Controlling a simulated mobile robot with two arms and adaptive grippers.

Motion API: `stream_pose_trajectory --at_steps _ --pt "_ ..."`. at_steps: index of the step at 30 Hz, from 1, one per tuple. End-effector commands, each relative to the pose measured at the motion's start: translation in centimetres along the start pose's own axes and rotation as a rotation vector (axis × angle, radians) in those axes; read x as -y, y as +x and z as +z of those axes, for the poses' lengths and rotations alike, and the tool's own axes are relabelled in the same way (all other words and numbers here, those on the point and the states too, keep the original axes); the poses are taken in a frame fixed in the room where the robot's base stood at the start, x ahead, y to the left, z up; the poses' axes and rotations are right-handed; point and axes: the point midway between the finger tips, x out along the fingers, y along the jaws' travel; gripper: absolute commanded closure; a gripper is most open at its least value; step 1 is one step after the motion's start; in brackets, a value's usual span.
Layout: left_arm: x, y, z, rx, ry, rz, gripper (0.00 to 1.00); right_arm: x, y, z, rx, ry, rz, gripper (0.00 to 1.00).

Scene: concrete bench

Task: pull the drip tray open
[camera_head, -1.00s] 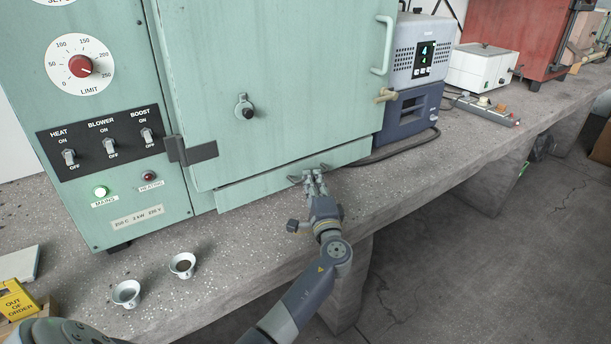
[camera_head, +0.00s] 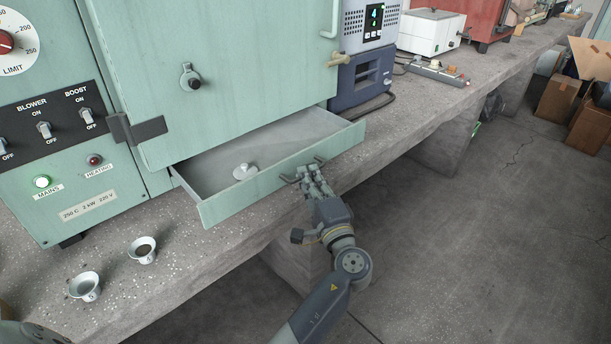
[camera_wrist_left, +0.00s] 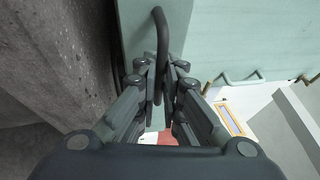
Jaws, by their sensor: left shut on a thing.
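The drip tray (camera_head: 262,187) is a pale green drawer under the oven door (camera_head: 220,75). It stands well out from the oven, so its grey inside shows, with a small light round object (camera_head: 245,172) lying in it. My left gripper (camera_head: 308,178) is at the tray's front. It is shut on the dark bar handle, which shows between the fingers in the left wrist view (camera_wrist_left: 160,50). The fingers hide part of the handle.
Two small metal cups (camera_head: 143,250) (camera_head: 85,286) stand on the concrete bench (camera_head: 185,270) in front of the oven. A blue-grey device (camera_head: 362,75) and a white box (camera_head: 431,31) stand further along. The floor at the right is clear, with cardboard boxes beyond.

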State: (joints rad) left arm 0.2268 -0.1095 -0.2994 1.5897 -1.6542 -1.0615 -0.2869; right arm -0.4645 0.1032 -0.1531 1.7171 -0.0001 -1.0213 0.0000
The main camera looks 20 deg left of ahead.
Motion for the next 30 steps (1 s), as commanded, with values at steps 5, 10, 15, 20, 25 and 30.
stream_pose_trajectory --at_steps 5,10,15,20,25,30 --pt "-0.1 0.0 0.0 -0.001 0.001 0.001 1.00 0.0 0.0 0.0 0.000 0.000 0.000 0.60" --pt "-0.1 0.0 0.0 -0.001 0.001 0.001 0.72 0.0 0.0 0.0 0.000 0.000 0.000 0.60" --pt "-0.1 0.0 0.0 -0.001 0.000 0.001 0.72 0.0 0.0 0.0 -0.001 0.000 0.000 0.60" --pt "0.0 0.0 0.0 0.000 0.000 0.000 0.72 0.0 0.1 0.2 0.004 0.000 0.000 0.60" --pt "-0.2 -1.7 0.0 -0.002 0.001 0.003 0.72 0.0 0.1 0.2 0.004 0.000 0.000 0.60" --pt "-0.2 -4.7 -0.1 -0.003 0.000 0.004 0.72 0.0 0.1 0.1 0.003 0.000 0.000 0.60"
